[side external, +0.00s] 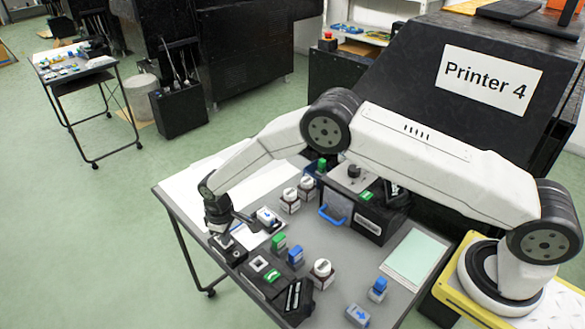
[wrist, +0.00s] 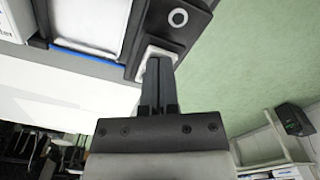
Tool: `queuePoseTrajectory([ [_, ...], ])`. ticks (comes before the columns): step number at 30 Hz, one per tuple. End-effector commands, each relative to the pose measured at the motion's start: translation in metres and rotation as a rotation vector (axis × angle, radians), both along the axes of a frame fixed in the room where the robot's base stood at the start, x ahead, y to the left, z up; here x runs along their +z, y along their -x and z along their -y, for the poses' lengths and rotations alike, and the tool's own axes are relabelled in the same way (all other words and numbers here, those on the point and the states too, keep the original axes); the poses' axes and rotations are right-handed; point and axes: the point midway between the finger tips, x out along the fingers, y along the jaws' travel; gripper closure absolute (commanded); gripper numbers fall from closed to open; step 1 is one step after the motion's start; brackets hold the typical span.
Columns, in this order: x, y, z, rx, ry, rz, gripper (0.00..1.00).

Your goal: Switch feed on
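In the wrist view a black switch panel (wrist: 195,30) fills the top centre, with a white round ring mark (wrist: 177,17) and a white switch piece (wrist: 155,56) below it. My gripper (wrist: 158,65) has its two dark fingers together, with nothing visible between them. Its tips overlap the white piece; I cannot tell whether they touch it. In the side view my gripper (side external: 224,236) points down over a small black unit (side external: 232,254) at the table's front left. The fingertips hide part of the switch, and its on or off position cannot be read.
The grey table (side external: 335,262) holds several bottles and stamps close by, including a green-topped one (side external: 279,243) and a blue-topped one (side external: 295,257). A black box with a blue handle (side external: 333,217) stands behind. The Printer 4 machine (side external: 420,60) rises at the back.

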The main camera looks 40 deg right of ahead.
Motion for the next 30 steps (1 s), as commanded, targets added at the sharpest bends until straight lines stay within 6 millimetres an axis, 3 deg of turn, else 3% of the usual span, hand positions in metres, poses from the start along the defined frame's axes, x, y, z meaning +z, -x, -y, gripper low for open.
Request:
queuePoseTrajectory([
  [8, 0.002, 0.0, 0.0, 0.0, -0.001, 0.001, 1.0],
  [30, 0.041, 0.0, 0.0, 0.0, -0.001, 0.001, 1.0],
])
